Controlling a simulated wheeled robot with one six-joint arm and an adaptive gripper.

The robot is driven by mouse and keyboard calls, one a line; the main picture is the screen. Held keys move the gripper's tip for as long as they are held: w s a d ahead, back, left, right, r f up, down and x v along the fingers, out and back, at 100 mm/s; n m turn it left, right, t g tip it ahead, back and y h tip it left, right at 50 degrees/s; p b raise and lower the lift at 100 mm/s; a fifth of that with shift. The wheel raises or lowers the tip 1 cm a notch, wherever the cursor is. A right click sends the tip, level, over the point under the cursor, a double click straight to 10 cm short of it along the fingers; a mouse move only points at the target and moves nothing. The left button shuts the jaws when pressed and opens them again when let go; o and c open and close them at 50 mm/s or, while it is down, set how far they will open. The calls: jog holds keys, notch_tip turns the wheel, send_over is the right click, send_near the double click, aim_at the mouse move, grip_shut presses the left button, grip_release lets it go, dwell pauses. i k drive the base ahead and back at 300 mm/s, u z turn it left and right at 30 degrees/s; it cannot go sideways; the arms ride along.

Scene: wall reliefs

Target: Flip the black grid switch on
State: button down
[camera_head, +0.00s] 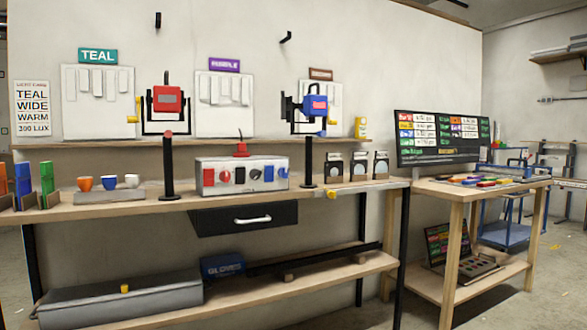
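A white control box (243,189) stands on the bench. Its front carries a row of small red, black and blue knobs or switches, and a red piece sits on its top. A black one (254,174) is right of the middle, between a red one and a blue one (268,174). Another dark one (282,172) is at the right end. They are too small to tell which is the grid switch or what position each is in. My gripper is not in view.
A red lamp (167,99) and a blue lamp (315,105) are held on stands behind the box. Cups (108,182) stand left, and small black-and-white boxes (358,167) stand right. A black drawer (245,219) is below. A monitor (437,139) stands by the right table.

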aim_at(240, 171)
jog(key=z, duration=0.2)
jog(key=i, duration=1.05)
jog(key=u, duration=0.5)
